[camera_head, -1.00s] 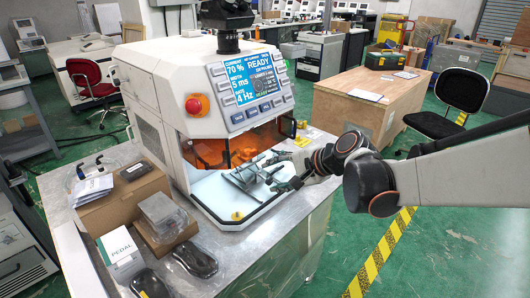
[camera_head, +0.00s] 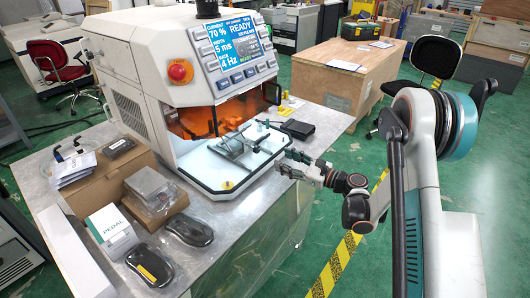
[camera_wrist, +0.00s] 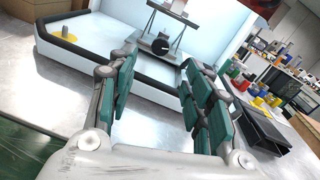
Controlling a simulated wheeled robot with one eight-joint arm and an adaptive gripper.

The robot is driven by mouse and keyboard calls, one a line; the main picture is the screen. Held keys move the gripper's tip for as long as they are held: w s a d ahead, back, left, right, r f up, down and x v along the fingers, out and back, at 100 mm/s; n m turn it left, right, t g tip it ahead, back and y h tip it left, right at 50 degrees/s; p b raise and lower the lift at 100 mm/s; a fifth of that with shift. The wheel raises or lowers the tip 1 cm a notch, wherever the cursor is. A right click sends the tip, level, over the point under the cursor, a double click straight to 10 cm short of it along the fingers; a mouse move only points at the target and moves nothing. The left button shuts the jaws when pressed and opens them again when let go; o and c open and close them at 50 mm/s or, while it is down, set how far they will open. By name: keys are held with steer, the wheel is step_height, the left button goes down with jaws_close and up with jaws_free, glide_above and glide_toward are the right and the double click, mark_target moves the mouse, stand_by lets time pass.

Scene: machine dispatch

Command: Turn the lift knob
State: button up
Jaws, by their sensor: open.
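The lift knob (camera_wrist: 160,46) is a round black knob on the front of a small grey lift stage (camera_wrist: 161,56). In the head view the lift stage (camera_head: 234,146) stands on the white floor of the machine's open bay, and its knob is too small to make out surely. My gripper (camera_wrist: 158,66) is open and empty, with teal pads. In the wrist view the knob lies between and beyond its fingertips, apart from them. In the head view my gripper (camera_head: 291,164) is at the bay's front right edge.
The white machine (camera_head: 190,75) has a raised orange window above the bay and a black-edged front lip (camera_wrist: 100,70). A dark flat box (camera_wrist: 258,128) lies on the metal table right of the bay. Boxes (camera_head: 105,180) and dark pedals (camera_head: 150,265) cover the table's left side.

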mark_target(259, 150)
steer(key=shift+d+f+m+t, duration=0.2)
steer(key=shift+f+m+t, duration=0.1)
steer(key=shift+f, duration=0.15)
steer(key=b+x, duration=0.4)
steer(key=x, duration=0.9)
steer(key=shift+w+a+r, duration=0.1)
steer(key=shift+a, duration=0.2)
steer(key=c, duration=1.1)
